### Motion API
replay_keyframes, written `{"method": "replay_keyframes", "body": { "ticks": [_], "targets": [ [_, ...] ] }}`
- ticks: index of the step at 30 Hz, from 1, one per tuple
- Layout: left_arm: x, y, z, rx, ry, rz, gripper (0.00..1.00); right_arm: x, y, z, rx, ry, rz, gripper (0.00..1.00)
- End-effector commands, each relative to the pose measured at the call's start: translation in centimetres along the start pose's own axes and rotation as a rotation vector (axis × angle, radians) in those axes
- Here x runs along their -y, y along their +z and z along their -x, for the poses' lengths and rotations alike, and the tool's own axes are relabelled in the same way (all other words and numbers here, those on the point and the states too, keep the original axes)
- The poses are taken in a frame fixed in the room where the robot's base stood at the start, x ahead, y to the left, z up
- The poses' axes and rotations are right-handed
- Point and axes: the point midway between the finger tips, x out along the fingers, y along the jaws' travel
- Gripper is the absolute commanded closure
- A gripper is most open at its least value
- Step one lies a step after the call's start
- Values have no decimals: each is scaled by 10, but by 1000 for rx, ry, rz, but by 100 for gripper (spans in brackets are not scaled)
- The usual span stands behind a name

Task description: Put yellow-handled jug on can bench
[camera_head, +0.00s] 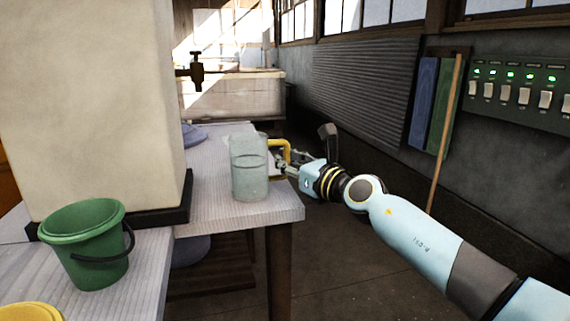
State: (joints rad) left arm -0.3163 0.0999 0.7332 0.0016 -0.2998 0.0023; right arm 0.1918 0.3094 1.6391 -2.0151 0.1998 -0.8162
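The jug (249,180) is a clear, greyish vessel with a yellow handle (286,152) on its right side. It stands upright at the right edge of the pale wooden bench (214,203). My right gripper (283,164) is at the yellow handle, coming in from the right. Its fingertips are partly hidden by the handle and the jug, so I cannot tell whether they are closed on it. My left gripper is not in view. I cannot tell which surface is the can bench.
A yellow item (30,312) is at the lower left. A switch panel (520,95) is on the right wall. Floor right of the bench is clear.

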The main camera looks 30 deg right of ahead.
Motion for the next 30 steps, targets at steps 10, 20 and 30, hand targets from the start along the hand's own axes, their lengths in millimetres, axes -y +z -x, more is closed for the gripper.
{"method": "replay_keyframes", "body": {
  "ticks": [10,20,30],
  "targets": [
    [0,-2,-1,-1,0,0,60,0,-3,0,0,0,0,71],
    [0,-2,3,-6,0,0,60,0,1,4,-2,0,0,71],
    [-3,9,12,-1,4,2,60,0,1,76,-5,2,2,71]
  ]
}}
